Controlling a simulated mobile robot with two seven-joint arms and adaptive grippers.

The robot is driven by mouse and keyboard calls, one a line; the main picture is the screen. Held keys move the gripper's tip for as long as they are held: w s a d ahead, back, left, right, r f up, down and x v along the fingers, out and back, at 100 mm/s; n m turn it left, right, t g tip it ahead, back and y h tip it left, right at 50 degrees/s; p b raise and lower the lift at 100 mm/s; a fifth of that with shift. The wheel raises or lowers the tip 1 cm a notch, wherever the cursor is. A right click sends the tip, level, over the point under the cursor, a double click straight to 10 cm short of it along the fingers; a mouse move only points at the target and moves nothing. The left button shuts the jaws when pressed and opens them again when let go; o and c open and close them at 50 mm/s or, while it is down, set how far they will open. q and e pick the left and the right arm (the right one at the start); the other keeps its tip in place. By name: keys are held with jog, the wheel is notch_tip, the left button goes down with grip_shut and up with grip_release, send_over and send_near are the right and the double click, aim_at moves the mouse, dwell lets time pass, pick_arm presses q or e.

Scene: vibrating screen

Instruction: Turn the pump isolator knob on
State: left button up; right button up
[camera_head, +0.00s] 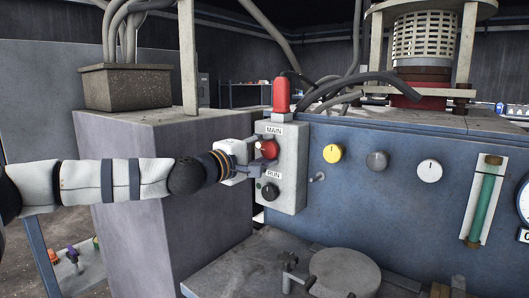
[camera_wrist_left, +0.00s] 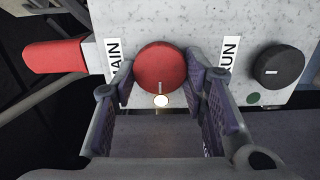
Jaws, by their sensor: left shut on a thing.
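A round red knob (camera_head: 269,149) with a pale pointer line sits under the MAIN label on the grey control box (camera_head: 289,185). No label in view says pump isolator. My left gripper (camera_head: 252,160) comes in from the left and is at the red knob. In the left wrist view, the red knob (camera_wrist_left: 161,68) lies between the two purple-padded fingers (camera_wrist_left: 160,85), and the gripper is shut on it. The pointer line points toward the bottom of that view. My right gripper is not in view.
A black knob (camera_head: 270,192) sits below, by the RUN label. A red handle (camera_head: 281,95) stands on top of the box. Yellow (camera_head: 333,153), grey (camera_head: 377,161) and white (camera_head: 429,171) dials are to the right. A grey cabinet (camera_head: 160,190) stands close behind my left arm.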

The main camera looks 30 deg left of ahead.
pick_arm(q)
jog(key=shift+f, duration=0.1)
dwell(0.3)
jog(key=o, duration=1.2)
jog(key=shift+c, duration=0.2)
jog(key=shift+s+n, duration=0.3)
jog(key=shift+s, duration=0.05)
jog(key=s, duration=1.1)
jog(key=shift+s+a, duration=0.15)
jog(key=shift+a, duration=0.25)
